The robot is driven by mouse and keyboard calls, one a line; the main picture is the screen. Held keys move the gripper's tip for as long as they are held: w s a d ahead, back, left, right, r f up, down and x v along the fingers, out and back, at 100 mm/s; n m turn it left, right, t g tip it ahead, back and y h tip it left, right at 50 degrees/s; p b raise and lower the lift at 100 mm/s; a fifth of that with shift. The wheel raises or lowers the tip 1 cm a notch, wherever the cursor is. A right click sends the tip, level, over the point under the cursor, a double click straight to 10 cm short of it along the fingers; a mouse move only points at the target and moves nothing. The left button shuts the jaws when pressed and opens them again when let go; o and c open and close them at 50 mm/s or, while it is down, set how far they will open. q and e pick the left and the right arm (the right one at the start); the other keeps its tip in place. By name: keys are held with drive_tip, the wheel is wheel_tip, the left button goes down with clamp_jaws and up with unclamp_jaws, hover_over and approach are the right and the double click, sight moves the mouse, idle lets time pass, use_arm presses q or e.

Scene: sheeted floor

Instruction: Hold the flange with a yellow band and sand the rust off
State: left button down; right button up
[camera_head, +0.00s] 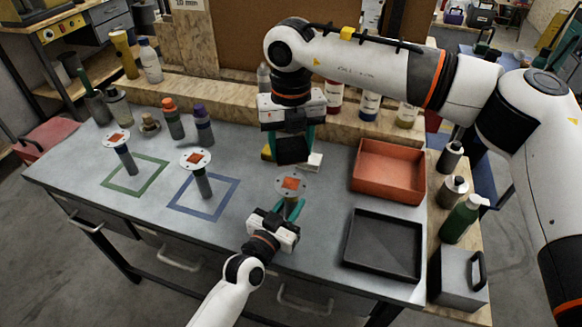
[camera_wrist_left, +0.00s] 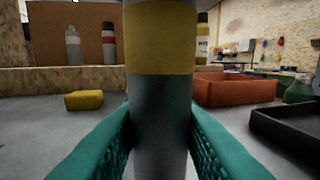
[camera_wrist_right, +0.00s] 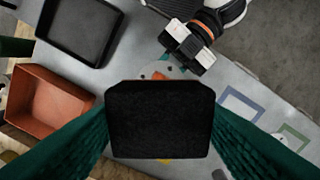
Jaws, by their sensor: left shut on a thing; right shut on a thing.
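The yellow-banded flange stands upright, with a round grey top (camera_head: 280,188) bearing an orange-brown rust patch. Its yellow band (camera_wrist_left: 160,38) shows in the left wrist view. My left gripper (camera_head: 292,208) is shut on its stem (camera_wrist_left: 160,110) below the band. My right gripper (camera_head: 305,140) is shut on a black sanding block (camera_head: 292,152), which also fills the middle of the right wrist view (camera_wrist_right: 160,120). The block is above and behind the flange top, apart from it in the head view. The block partly hides the flange top in the right wrist view.
Two other rust-patched flanges stand by the green square (camera_head: 152,186) and the blue square (camera_head: 225,203). An orange bin (camera_head: 388,172) and a black tray (camera_head: 383,245) are at right. A yellow object (camera_wrist_left: 84,100) lies behind the held flange. Bottles line the back.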

sight(288, 183)
idle(0.4)
drive_tip(key=shift+w+a, duration=0.1)
drive_tip(key=shift+a, duration=0.65)
use_arm(q)
drive_tip(key=shift+a, duration=0.1)
use_arm(e)
drive_tip(key=shift+w+a+f, duration=0.1)
drive_tip(key=shift+w+a, duration=0.05)
drive_tip(key=shift+a, duration=0.15)
drive_tip(key=shift+d+f, duration=0.1)
drive_tip(key=shift+f, duration=3.55)
drive_tip(key=shift+d+f, duration=0.4)
drive_tip(key=shift+d, duration=0.2)
drive_tip(key=shift+c, duration=0.4)
drive_tip(key=shift+s+d, duration=0.3)
drive_tip(key=shift+d, duration=0.4)
drive_tip(key=shift+s+d, duration=0.3)
drive_tip(key=shift+d, duration=0.35)
drive_tip(key=a, duration=0.2)
drive_tip(key=w+a, duration=0.1)
drive_tip(key=a, duration=0.1)
drive_tip(key=shift+w+r, duration=0.1)
drive_tip(key=shift+r, duration=4.1)
